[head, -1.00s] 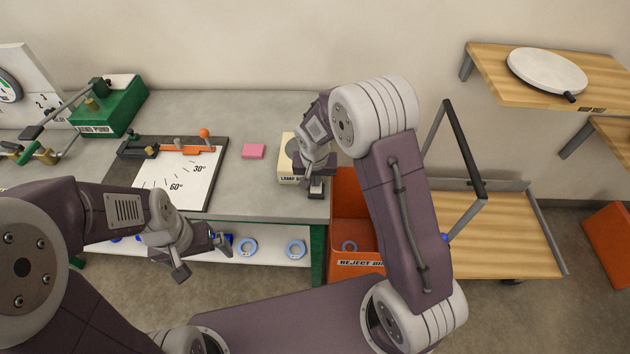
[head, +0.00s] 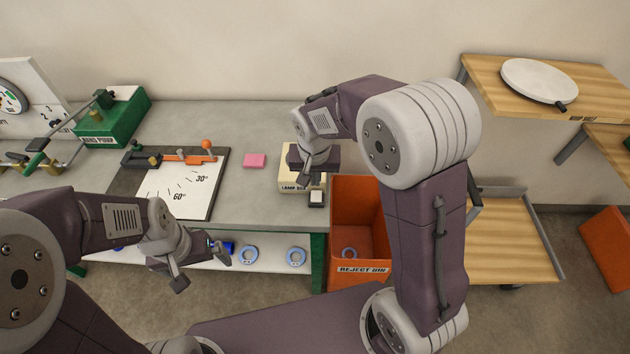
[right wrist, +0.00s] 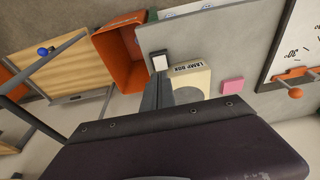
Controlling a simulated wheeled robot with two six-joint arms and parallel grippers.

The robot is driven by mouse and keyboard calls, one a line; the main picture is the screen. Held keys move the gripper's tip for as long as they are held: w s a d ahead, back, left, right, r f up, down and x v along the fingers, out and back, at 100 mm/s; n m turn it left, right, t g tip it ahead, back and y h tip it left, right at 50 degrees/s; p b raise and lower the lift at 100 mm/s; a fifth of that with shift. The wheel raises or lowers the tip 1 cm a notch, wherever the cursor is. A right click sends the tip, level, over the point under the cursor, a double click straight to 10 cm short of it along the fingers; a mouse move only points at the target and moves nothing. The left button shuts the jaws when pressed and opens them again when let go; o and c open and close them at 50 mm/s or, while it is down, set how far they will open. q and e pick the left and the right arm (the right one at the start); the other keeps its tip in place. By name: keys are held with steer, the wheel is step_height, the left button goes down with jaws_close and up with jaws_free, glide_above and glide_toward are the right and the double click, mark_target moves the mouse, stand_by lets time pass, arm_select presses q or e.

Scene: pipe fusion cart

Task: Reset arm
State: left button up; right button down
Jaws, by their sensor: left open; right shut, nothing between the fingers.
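My left gripper (head: 203,268) is open and empty, low at the left in front of the bench's lower shelf. My right gripper (head: 312,186) is shut and empty. In the head view it overlaps the cream lamp box (head: 288,181) near the bench's front edge. In the right wrist view its shut fingers (right wrist: 157,92) show beside the lamp box (right wrist: 190,80) and a small white-topped block (right wrist: 160,62). That block also shows in the head view (head: 316,198). I cannot tell whether the fingers touch either one.
The orange reject bin (head: 345,200) stands right of the bench with a blue ring inside. A pink pad (head: 255,160), an angle board (head: 185,195) and a green hand pump (head: 115,120) are on the bench. A wooden cart (head: 510,245) and shelf (head: 480,85) are at right.

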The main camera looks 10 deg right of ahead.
steer(key=shift+s+a+r, duration=0.2)
steer(key=shift+s+r, duration=0.15)
steer(key=shift+r, duration=0.05)
steer(key=shift+w+d+f, duration=0.1)
steer(key=shift+w, duration=0.05)
steer(key=s+d+f+n, duration=0.1)
steer(key=s+d+f, duration=0.1)
steer(key=s, duration=0.5)
steer(key=s+d+f+n+g+y, duration=0.1)
steer(key=s+d+f+n, duration=0.1)
steer(key=s, duration=0.5)
steer(key=shift+s+d, duration=0.4)
steer(key=shift+d, duration=0.35)
